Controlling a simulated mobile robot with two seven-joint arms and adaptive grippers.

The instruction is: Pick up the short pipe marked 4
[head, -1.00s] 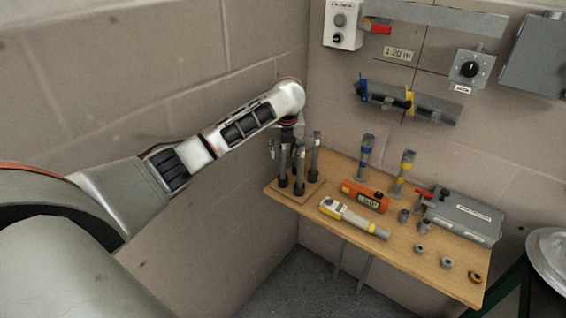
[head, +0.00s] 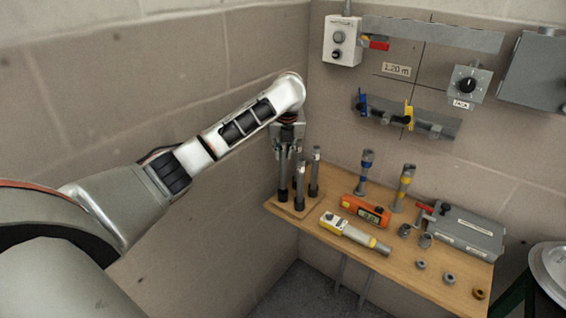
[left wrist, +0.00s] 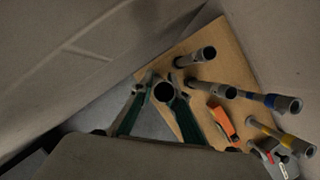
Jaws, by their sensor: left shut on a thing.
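Several short grey pipes with dark lower ends stand upright at the left end of the bench, on a square wooden base (head: 296,212). My left gripper (head: 286,148) points down from above and is shut on the leftmost pipe (head: 283,178), near its top. In the left wrist view, the gripper's fingers (left wrist: 163,88) close around the open round end of that pipe (left wrist: 163,93). Two other pipes, the front one (head: 299,182) and the right one (head: 315,174), stand close beside it. No number is readable on any pipe. I cannot tell whether the held pipe's lower end is clear of the base.
On the bench (head: 440,268) are a blue-banded pipe (head: 364,172), a yellow-banded pipe (head: 402,187), an orange meter (head: 366,211), a yellow-and-white tool (head: 350,233), a grey box (head: 465,234) and several small fittings. Concrete block walls stand close on the left and behind.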

